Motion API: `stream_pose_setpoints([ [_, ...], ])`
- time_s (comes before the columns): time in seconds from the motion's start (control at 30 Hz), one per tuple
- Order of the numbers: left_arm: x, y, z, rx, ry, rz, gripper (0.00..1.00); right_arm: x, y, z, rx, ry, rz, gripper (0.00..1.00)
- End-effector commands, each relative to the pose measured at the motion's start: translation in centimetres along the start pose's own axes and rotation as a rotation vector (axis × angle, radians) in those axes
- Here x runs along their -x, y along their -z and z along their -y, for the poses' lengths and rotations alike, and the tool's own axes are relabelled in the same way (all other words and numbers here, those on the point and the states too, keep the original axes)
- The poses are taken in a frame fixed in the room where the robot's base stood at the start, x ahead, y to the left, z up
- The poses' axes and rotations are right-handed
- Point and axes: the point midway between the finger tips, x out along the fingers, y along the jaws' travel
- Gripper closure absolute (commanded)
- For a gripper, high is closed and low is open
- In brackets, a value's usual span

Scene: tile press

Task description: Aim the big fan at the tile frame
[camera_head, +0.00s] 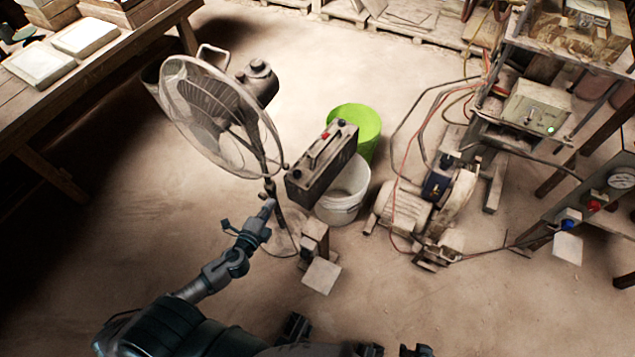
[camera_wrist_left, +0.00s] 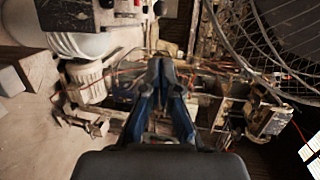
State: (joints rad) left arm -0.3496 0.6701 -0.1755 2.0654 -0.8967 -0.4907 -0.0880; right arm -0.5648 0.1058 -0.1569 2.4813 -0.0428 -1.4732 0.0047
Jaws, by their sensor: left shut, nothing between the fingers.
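The big fan (camera_head: 215,112) stands left of centre in the head view, a round wire cage on a thin pole with a motor behind it. The cage faces the lower left and the motor is on its upper right side. My left gripper (camera_head: 268,207) is shut and empty, close to the fan's pole below the cage; I cannot tell whether it touches. In the left wrist view its fingers (camera_wrist_left: 160,72) are together, and part of the fan cage (camera_wrist_left: 270,45) is at the upper right. I cannot tell which thing is the tile frame.
A dark metal box (camera_head: 322,162), a green bucket (camera_head: 358,125) and a white bucket (camera_head: 343,195) stand right of the fan. A pump (camera_head: 405,210) with hoses lies farther right. A wooden table (camera_head: 110,55) with pale tiles is at the left. The floor between table and fan is bare.

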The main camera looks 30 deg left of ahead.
Motion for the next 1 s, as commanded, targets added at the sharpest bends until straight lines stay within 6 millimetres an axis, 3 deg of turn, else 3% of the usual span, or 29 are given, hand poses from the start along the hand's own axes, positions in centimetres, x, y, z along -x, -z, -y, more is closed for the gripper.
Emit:
stream_pose_setpoints([
  [0.17,-0.8,-1.6,0.3,0.016,0.006,0.018,1.0,0.2,0.1,0.8,0.002,-0.005,0.004,0.6],
  [0.6,-9.1,1.0,1.3,-0.018,0.011,0.021,1.0,-1.5,3.4,-1.0,-0.006,0.036,-0.195,0.6],
  [0.8,-12.3,-0.1,0.8,-0.003,0.008,0.02,1.0,-1.4,5.7,0.3,0.002,0.032,-0.296,0.6],
  [1.0,-13.6,-1.0,0.5,0.009,0.005,0.018,1.0,-1.1,7.0,1.2,0.007,0.026,-0.345,0.6],
])
